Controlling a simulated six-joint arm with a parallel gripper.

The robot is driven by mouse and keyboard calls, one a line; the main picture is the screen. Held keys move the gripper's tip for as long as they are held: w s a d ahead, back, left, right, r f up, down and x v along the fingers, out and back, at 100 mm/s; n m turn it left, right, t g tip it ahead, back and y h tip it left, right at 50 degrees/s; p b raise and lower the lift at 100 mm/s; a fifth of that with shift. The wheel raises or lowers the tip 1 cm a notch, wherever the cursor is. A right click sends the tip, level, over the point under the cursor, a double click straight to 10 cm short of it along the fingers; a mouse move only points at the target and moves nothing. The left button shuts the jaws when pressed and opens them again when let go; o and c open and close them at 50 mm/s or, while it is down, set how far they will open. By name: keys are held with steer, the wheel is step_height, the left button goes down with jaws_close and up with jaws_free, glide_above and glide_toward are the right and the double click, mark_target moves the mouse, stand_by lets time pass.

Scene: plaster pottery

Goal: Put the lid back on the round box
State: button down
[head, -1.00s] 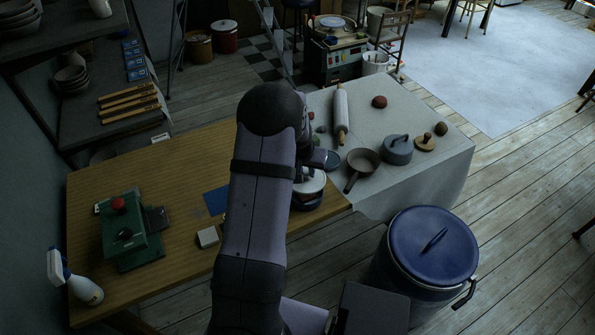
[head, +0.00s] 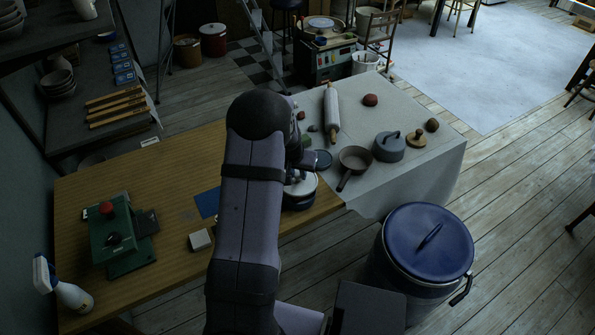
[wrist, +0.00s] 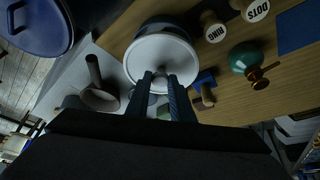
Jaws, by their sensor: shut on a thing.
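The round box (wrist: 160,23) stands on the wooden table near its right end. Its dark side shows below the white lid in the head view (head: 299,205). The pale round lid (wrist: 160,55) lies over the box top in the wrist view, with the dark rim showing past its far edge. The grasped part is mostly hidden between the fingers. I cannot tell whether the lid touches the box all round. My arm hides part of both in the head view.
Stamps (wrist: 213,27), a green round-headed tool (wrist: 243,60) and a blue card (head: 207,203) lie near the box. A blue-lidded bin (head: 428,243) stands on the floor in front.

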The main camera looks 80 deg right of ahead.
mark_target(298, 181)
steer(key=shift+f+b, duration=1.25)
steer(key=shift+f, duration=0.5)
steer(key=shift+f+b, duration=0.2)
steer(key=shift+b, duration=0.3)
stand_by(1.3)
stand_by(0.4)
steer(key=c, duration=1)
jaws_free()
steer(key=shift+r, duration=0.1)
steer(key=shift+r+p, duration=2.55)
steer(key=shift+r, duration=0.9)
